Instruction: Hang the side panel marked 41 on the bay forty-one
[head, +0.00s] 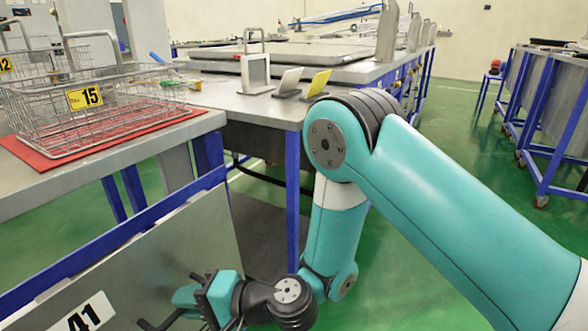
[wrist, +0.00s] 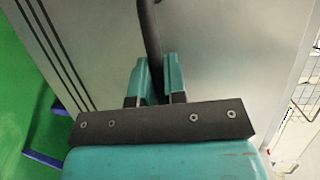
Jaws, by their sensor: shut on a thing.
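The side panel (head: 180,250) is a flat grey metal sheet at the lower left of the head view, with a white label (head: 84,318) reading 41. The panel fills much of the wrist view (wrist: 225,50). My gripper (head: 185,297) is at the panel's face. In the wrist view, its teal fingers (wrist: 156,80) are shut on the panel's dark bar handle (wrist: 150,35). The panel stands close to a blue frame rail (head: 120,235) below the left bench. I cannot tell whether it touches or hangs on it. No separate bay number is readable.
A wire basket (head: 85,105) marked 15 stands on a red mat (head: 35,155) on the left bench. Another basket behind is marked 12. A steel table (head: 225,98) carries small upright plates. Blue-framed carts (head: 550,125) stand at right. Green floor between is clear.

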